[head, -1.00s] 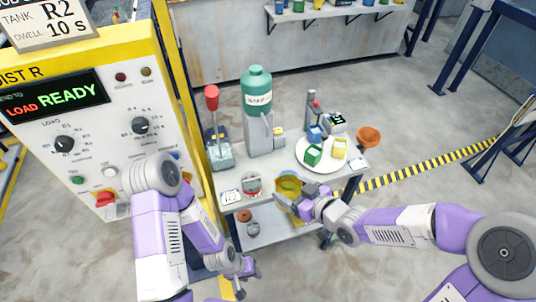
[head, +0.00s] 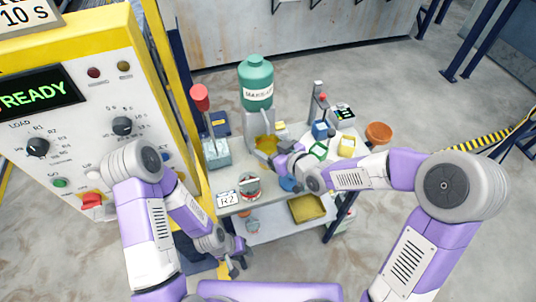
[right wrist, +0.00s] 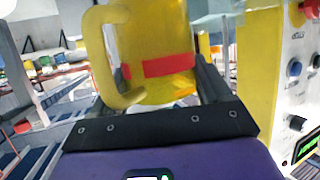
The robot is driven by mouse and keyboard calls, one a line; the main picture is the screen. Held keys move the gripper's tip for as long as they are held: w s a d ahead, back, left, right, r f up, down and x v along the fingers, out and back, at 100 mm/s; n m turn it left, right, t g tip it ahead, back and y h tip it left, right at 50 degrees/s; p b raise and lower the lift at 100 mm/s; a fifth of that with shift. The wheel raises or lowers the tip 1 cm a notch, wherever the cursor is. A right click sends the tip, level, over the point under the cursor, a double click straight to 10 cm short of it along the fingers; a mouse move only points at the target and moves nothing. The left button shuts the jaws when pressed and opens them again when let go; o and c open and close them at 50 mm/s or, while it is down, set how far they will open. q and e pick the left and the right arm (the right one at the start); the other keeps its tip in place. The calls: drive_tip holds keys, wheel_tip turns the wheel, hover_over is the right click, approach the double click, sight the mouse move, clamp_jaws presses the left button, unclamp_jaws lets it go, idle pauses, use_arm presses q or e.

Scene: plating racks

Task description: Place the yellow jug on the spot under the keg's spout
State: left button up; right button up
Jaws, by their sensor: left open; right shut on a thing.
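The green keg (head: 256,82) with a white label sits on a grey stand (head: 257,122) at the back of the cart's top. The yellow jug (head: 265,145) is at the foot of the stand, in front of it. My right gripper (head: 277,149) is shut on the jug from the right. In the right wrist view the jug (right wrist: 165,35) looks upright between the fingers, with a red band and its handle to the left. The spout and the spot under it are hidden or too small to make out. My left gripper (head: 237,262) is open and empty, low beside the cart.
A red-topped device (head: 200,97) stands left of the keg. A plate with coloured blocks (head: 347,145) and an orange bowl (head: 379,133) are to the right. A round gauge (head: 250,187) and an R2 card (head: 227,198) are at the front. A yellow tray (head: 307,208) is on the lower shelf.

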drive_tip(key=f+b, duration=0.1)
drive_tip(key=f, duration=0.1)
drive_tip(key=f+b, duration=0.1)
drive_tip(key=f, duration=0.1)
drive_tip(key=shift+w+f, duration=0.2)
drive_tip(key=shift+f, duration=0.25)
drive_tip(key=shift+w+a, duration=0.1)
drive_tip(key=shift+w, duration=0.1)
drive_tip(key=shift+s+f+b, duration=0.1)
drive_tip(key=shift+f+b, duration=0.1)
drive_tip(key=shift+b, duration=0.1)
drive_tip(key=o, duration=1)
drive_tip(key=shift+r, duration=0.1)
